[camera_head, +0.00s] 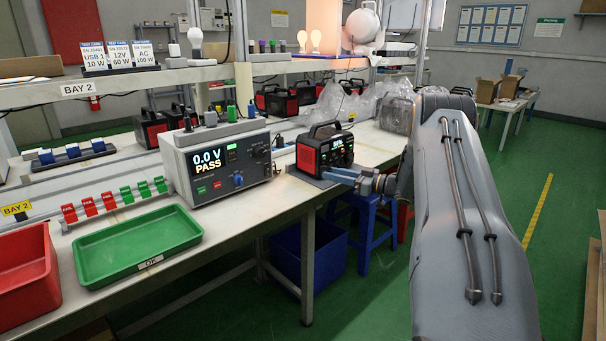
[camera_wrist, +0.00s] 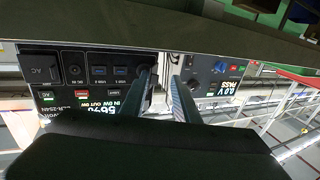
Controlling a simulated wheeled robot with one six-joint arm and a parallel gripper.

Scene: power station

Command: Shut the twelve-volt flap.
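The power station (camera_head: 309,158) is a black and red box with a top handle, standing on a grey mat on the bench. Its front panel (camera_wrist: 70,84) appears upside down in the wrist view, with an AC cover, a round port, USB ports and a lit display. My gripper (camera_head: 338,175) is low in front of that panel. In the wrist view its two fingers (camera_wrist: 162,72) are apart with a narrow empty gap, and one overlaps the panel's end. The twelve-volt flap cannot be made out clearly; the fingers hide that area, so its position cannot be told.
A tester (camera_head: 218,162) reading "0.0 V PASS" stands left of the power station. A green tray (camera_head: 135,244) and a red bin (camera_head: 25,275) lie farther left. A clear plastic bag (camera_head: 345,105) is behind.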

